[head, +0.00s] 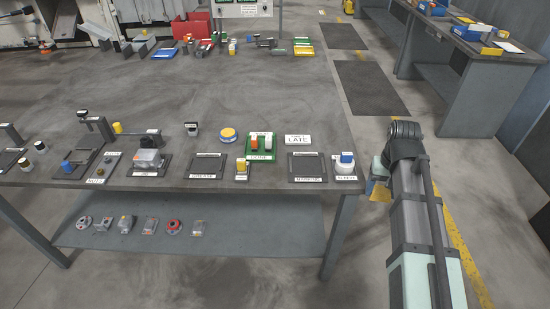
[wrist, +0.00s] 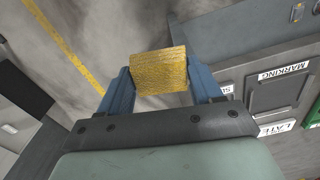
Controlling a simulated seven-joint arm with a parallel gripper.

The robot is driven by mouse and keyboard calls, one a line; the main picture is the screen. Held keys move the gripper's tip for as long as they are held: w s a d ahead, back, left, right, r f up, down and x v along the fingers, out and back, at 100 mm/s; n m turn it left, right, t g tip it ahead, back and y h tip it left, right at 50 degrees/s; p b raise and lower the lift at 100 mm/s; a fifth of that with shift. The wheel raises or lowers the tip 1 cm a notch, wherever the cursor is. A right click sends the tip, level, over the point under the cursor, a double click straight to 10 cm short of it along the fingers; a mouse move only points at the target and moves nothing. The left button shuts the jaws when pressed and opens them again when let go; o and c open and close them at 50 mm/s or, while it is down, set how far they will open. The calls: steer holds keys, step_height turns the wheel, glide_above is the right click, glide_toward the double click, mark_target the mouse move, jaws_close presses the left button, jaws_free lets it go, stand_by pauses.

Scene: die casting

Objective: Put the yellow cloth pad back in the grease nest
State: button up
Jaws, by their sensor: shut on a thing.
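The yellow cloth pad (wrist: 159,68) is held between the two blue fingers of my gripper (wrist: 160,82) in the wrist view. In the head view my gripper (head: 378,186) is off the right end of the bench, over the floor, partly hidden by my arm. A dark, empty-looking flat nest (head: 207,163) stands near the bench's front edge, left of the middle. Its label is small and seems to read GREASE, but I cannot be sure.
The bench (head: 300,110) also bears a MARKING nest (head: 305,165), a white round piece with a blue top (head: 346,162), a green tray (head: 262,158), a LATE card (head: 298,140) and a yellow round tin (head: 228,134). Another bench (head: 470,50) stands at the right.

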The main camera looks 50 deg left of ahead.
steer(key=s+a+n, duration=0.1)
steer(key=s+a, duration=0.3)
steer(key=a, duration=0.3)
steer(key=s+a+r+n, duration=0.1)
steer(key=s+a+n, duration=0.15)
steer(key=a, duration=0.45)
steer(key=s+a, duration=0.4)
steer(key=a, duration=0.2)
step_height(320, 180, up, 3)
steer(key=m, duration=0.2)
glide_above(206, 165)
steer(key=shift+n, duration=0.25)
steer(key=shift+f, duration=4.55)
steer(key=shift+f, duration=0.2)
steer(key=o, duration=0.9)
steer(key=shift+o, duration=0.2)
steer(key=shift+r, duration=0.1)
